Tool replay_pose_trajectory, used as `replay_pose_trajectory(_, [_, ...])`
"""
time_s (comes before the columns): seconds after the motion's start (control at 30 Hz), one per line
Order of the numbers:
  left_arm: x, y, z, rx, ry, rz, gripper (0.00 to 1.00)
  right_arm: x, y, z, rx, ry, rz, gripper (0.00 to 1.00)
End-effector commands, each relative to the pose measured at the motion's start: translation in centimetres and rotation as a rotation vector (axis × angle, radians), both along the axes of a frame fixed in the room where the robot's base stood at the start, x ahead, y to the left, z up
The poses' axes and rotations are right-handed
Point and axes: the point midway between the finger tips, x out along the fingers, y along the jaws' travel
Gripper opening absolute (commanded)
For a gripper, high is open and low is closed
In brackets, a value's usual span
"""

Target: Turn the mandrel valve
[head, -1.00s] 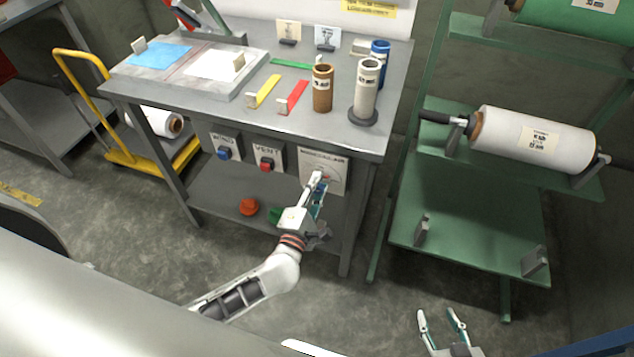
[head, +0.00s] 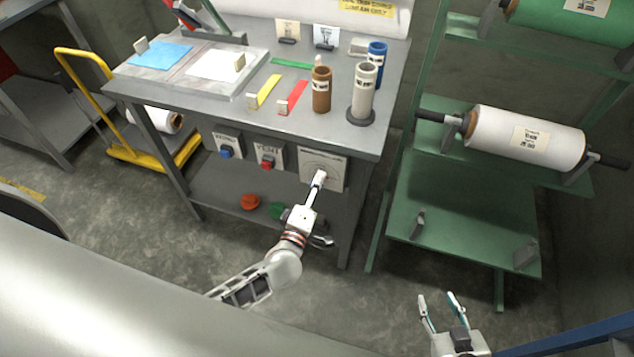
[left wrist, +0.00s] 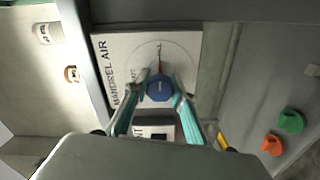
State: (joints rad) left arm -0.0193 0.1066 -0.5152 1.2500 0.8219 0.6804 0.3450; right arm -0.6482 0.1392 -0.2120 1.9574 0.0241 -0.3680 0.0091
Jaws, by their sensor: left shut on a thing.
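The mandrel air panel (head: 322,163) is on the front of the workbench, a light plate with a dial. In the left wrist view, the plate (left wrist: 118,60) reads MANDREL AIR and its blue valve knob (left wrist: 159,90) sits between my fingers. A thin red mark (left wrist: 160,66) runs from the knob toward the plate's right-hand side, upward in this view. My left gripper (head: 319,176) is shut on the knob, which it hides in the head view; the gripper also shows in the left wrist view (left wrist: 161,82). My right gripper (head: 438,296) is open and empty, low at the front.
To the left are the vent panel (head: 269,156) and another panel with a blue knob (head: 227,145). An orange knob (head: 250,201) and a green one (head: 277,210) lie on the lower shelf. A green rack (head: 465,205) stands at right.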

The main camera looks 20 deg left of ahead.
Motion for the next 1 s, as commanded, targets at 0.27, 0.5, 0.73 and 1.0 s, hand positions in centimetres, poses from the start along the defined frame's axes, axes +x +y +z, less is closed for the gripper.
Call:
replay_pose_trajectory(0.27, [0.0, 0.0, 0.0, 0.009, 0.0, -0.001, 0.03, 0.0, 0.0, 0.1, 0.0, -0.001, 0.0, 0.4])
replay_pose_trajectory(0.5, [0.0, 0.0, 0.0, 0.008, 0.0, -0.001, 0.42, 0.2, 0.1, 0.4, 0.002, -0.007, 0.0, 0.4])
replay_pose_trajectory(0.73, [0.0, 0.0, 0.0, 0.006, 0.0, 0.0, 0.42, 0.2, 0.1, 0.5, 0.002, -0.009, 0.0, 0.4])
replay_pose_trajectory(1.0, [-1.8, 0.1, -0.1, 0.005, 0.002, -0.001, 0.42, 0.1, 0.0, 0.2, -0.001, -0.003, 0.001, 0.4])
